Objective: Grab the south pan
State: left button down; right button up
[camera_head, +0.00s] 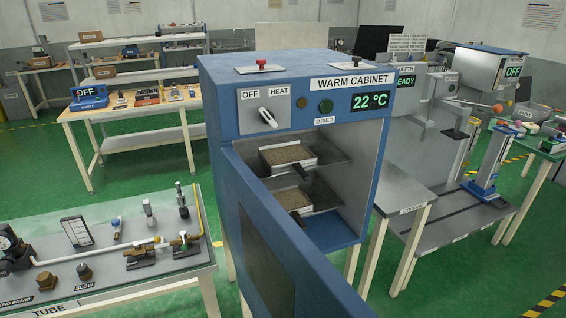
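Two shallow white pans filled with brown grainy material sit in the blue warm cabinet (222,90). The upper pan (290,170) is on the upper shelf, and the lower pan (318,208) is on the shelf below. Each has a dark handle pointing out toward the opening. No label marks either pan as south, so I cannot tell which one it is. The cabinet door (285,240) stands open toward me and hides part of the lower interior. Neither of my grippers is in view.
The cabinet front shows an OFF/HEAT switch (267,117) and a 22 °C display (371,101). A tube bench (110,270) stands at left. A grey table (405,195) and a blue-column stand (490,165) are at right. Green floor is open at lower right.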

aim_at(295, 154)
jog(key=i+l+u, duration=0.25)
jog(key=l, duration=0.25)
jog(key=l+u, duration=0.2)
jog(key=l, duration=0.35)
jog(key=i+l+u, duration=0.25)
jog(key=l, duration=0.3)
jog(key=l+u, duration=0.25)
jog(key=l, duration=0.3)
